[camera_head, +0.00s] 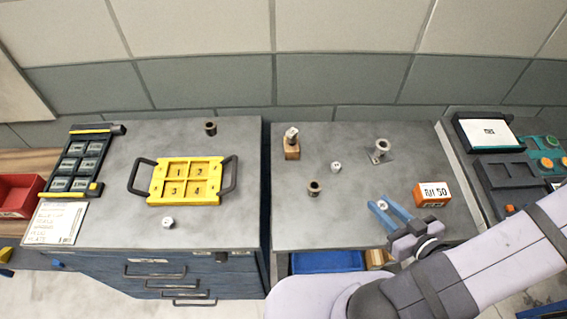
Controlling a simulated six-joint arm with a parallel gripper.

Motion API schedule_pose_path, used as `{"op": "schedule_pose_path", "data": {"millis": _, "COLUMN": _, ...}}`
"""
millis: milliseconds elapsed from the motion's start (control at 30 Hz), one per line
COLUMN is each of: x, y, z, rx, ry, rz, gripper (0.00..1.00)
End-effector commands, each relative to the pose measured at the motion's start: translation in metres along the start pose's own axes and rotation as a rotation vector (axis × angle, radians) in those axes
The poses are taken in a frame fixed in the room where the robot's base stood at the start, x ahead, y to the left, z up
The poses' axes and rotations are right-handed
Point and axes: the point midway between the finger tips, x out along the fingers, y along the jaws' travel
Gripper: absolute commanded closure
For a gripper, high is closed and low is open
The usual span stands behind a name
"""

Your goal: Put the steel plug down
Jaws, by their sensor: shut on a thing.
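My gripper (380,203) has blue fingers and is over the right-hand grey cabinet top (350,225), near its front right. It is shut on a small silvery piece, seemingly the steel plug (383,206), between the fingertips. I cannot tell whether the plug touches the top. A similar small steel piece (336,167) stands free near the middle of the same top. Another (168,222) stands on the left cabinet top (110,225), in front of the yellow tray (157,181) with numbered compartments.
A gap (266,200) separates the cabinets. The right top's front left is clear.

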Motion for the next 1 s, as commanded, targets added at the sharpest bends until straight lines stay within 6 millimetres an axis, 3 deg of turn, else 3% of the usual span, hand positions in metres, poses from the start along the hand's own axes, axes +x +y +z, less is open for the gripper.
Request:
{"op": "schedule_pose_path", "data": {"millis": 167, "x": 0.015, "y": -0.018, "z": -0.006, "rx": -0.032, "ry": 0.001, "rz": -0.076, "gripper": 1.00}}
{"op": "schedule_pose_path", "data": {"millis": 367, "x": 0.043, "y": -0.059, "z": -0.019, "rx": -0.100, "ry": 0.000, "rz": -0.239, "gripper": 1.00}}
{"op": "schedule_pose_path", "data": {"millis": 633, "x": 0.074, "y": -0.137, "z": -0.038, "rx": -0.216, "ry": 0.001, "rz": -0.514, "gripper": 1.00}}
{"op": "schedule_pose_path", "data": {"millis": 1000, "x": 0.088, "y": -0.250, "z": -0.055, "rx": -0.365, "ry": 0.001, "rz": -0.873, "gripper": 1.00}}
